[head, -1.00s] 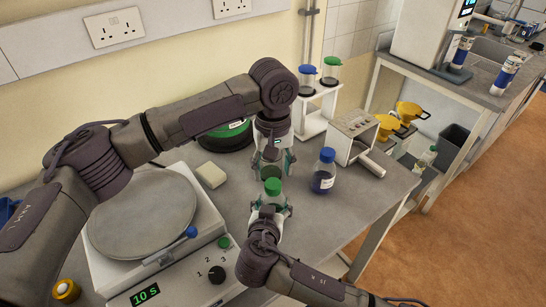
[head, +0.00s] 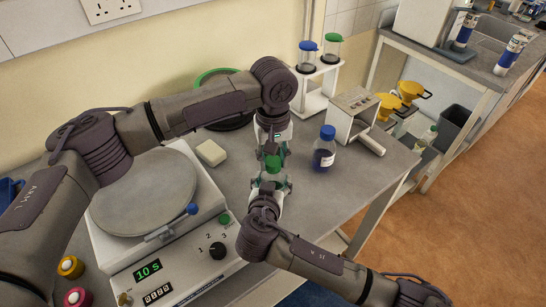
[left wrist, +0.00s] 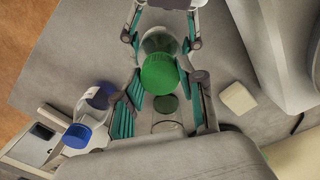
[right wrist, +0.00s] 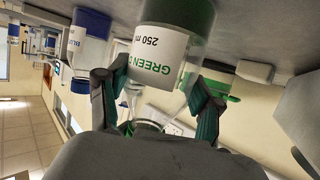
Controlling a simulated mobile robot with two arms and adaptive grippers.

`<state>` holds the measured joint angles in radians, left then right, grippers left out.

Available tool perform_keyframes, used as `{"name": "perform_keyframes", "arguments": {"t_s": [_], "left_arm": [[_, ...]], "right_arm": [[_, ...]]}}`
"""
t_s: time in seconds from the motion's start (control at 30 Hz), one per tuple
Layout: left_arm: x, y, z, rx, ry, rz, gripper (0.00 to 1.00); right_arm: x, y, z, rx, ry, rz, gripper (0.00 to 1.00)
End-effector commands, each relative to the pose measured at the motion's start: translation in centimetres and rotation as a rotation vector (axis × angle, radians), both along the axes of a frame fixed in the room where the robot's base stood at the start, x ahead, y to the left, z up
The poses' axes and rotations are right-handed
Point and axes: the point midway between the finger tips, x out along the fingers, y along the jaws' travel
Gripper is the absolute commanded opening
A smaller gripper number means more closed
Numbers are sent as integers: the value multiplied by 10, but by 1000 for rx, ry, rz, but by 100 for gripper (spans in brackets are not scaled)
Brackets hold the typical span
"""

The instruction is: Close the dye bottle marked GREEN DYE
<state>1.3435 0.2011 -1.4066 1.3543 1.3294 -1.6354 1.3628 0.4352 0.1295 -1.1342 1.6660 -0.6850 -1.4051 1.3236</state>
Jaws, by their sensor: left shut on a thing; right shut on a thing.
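The dye bottle (right wrist: 165,48) fills the upper middle of the right wrist view, which is upside down. Its white label reads GREEN and 250 ml. My right gripper (head: 268,181) is shut on its upper part. The green cap (head: 272,162) sits at the bottle's top. My left gripper (head: 272,152) points down from above and is shut on the cap. In the left wrist view the cap (left wrist: 160,73) lies between my left fingertips, over the clear bottle (left wrist: 160,42). I cannot tell whether the cap is fully seated; the fingers hide the joint.
A blue-capped bottle (head: 323,155) stands close on the right. A white block (head: 211,152) and a round-plated device (head: 142,190) stand on the left. A white rack (head: 321,100) and a white box (head: 350,118) stand behind. Bare bench shows front right.

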Motion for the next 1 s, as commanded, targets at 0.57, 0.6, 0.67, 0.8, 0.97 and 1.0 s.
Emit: {"name": "perform_keyframes", "arguments": {"t_s": [0.57, 0.6, 0.67, 0.8, 0.97, 1.0], "left_arm": [[0, 0, -1, -3, 0, -788, 0], [0, 0, -1, -3, -1, -882, 0], [0, 0, 0, -3, -3, -1023, 0], [0, 0, -1, -3, -1, -1356, 0], [0, 0, -1, -2, -3, -1713, 0], [0, 0, -1, -2, -4, -1786, 0]], "right_arm": [[0, 0, 0, 0, 0, 0, 0], [0, 0, 0, 0, 0, 0, 0], [0, 0, 0, 0, 0, 0, 0], [0, 0, 0, 0, 0, 0, 0], [0, 0, 0, 0, 0, 0, 0], [0, 0, 0, 0, 0, 0, 0]]}}
